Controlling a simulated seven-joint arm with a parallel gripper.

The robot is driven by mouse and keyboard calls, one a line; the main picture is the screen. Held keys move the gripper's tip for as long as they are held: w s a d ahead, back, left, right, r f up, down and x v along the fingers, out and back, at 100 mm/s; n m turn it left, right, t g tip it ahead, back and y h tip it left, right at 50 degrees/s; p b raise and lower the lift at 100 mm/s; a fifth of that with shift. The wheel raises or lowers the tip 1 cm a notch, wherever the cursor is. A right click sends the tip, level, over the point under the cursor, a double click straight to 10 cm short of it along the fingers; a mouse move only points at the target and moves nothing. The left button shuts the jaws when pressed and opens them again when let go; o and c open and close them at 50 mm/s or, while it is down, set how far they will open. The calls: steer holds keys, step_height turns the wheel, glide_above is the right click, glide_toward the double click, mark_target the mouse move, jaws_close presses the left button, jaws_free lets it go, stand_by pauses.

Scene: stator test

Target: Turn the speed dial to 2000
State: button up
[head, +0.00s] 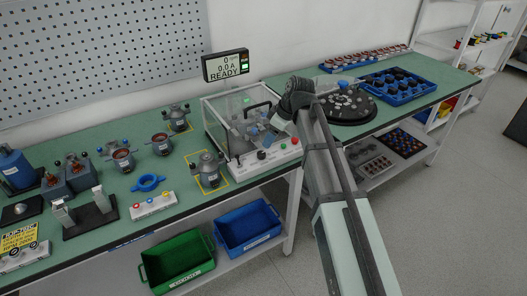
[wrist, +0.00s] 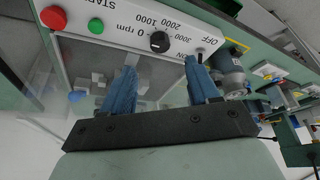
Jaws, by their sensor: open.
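The speed dial (wrist: 160,42) is a round black knob on a white panel (wrist: 120,12) in the wrist view, ringed by the marks 0, 1000, 2000 and 3000 rpm. Its exact pointer setting is too small to read. My gripper (wrist: 160,84) has two blue fingers, spread apart with nothing between them. The dial lies just beyond the fingertips, between them in the picture, and looks clear of both. In the head view the dial (head: 261,155) shows small on the test box front, and my arm hides much of the gripper.
A red button (wrist: 53,17), a green button (wrist: 96,25) and an ON/OFF switch (wrist: 200,50) flank the dial. The display (head: 226,65) reads 0, 0.0 A, READY. A clear-walled enclosure (head: 222,106) stands behind the panel. A motor (head: 207,170) stands left of it.

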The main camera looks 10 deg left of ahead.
mark_target(262, 153)
steer(key=shift+x, duration=4.35)
steer(key=shift+c, duration=0.2)
steer(key=c, duration=1)
